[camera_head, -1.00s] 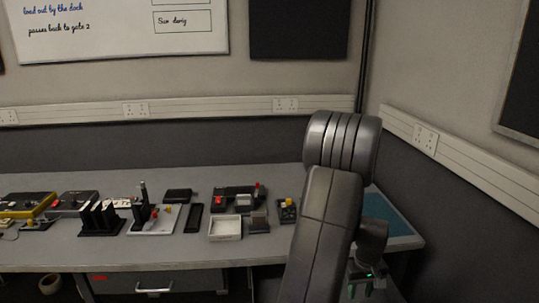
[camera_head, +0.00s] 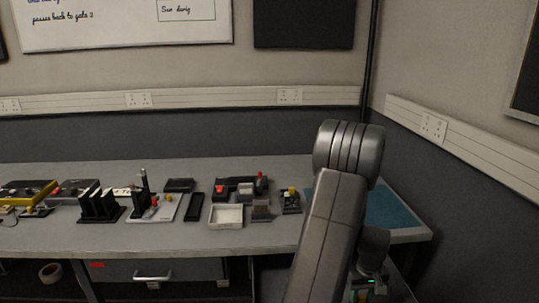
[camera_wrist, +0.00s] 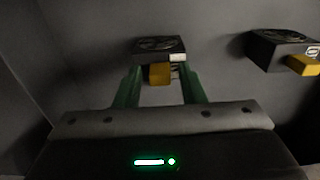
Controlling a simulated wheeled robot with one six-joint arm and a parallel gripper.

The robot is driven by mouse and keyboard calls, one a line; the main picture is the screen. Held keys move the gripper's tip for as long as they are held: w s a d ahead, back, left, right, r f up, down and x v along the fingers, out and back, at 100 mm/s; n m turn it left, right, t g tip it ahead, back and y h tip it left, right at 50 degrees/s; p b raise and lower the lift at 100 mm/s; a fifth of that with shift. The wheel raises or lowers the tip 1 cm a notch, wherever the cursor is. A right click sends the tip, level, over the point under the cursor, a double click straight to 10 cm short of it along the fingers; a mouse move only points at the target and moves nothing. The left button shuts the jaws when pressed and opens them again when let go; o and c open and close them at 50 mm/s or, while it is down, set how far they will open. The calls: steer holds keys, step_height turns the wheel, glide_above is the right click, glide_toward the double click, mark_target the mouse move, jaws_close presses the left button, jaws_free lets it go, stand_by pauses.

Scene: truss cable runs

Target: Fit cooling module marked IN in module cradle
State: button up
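My gripper (camera_wrist: 161,85) has two green fingers that stand apart in the wrist view. A dark module (camera_wrist: 160,44) with a round fan grille, a small white label and a yellow tab (camera_wrist: 160,74) is just beyond the fingertips. The tab lies between the fingers, with a gap visible on each side. A second dark module (camera_wrist: 278,45) with a white label and a yellow tab sits to the right. I cannot read either label. In the head view my gripper is low at the right, partly hidden by my arm. I cannot single out the module cradle.
A grey bench (camera_head: 50,235) runs along the wall. It carries a white tray (camera_head: 226,224), a black slotted rack (camera_head: 100,207), a yellow-and-grey box (camera_head: 25,191) and several small devices. A blue mat (camera_head: 395,210) lies at its right end. A side wall stands close on the right.

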jaws_close()
steer(key=shift+r+p, duration=2.95)
steer(key=shift+r, duration=1.6)
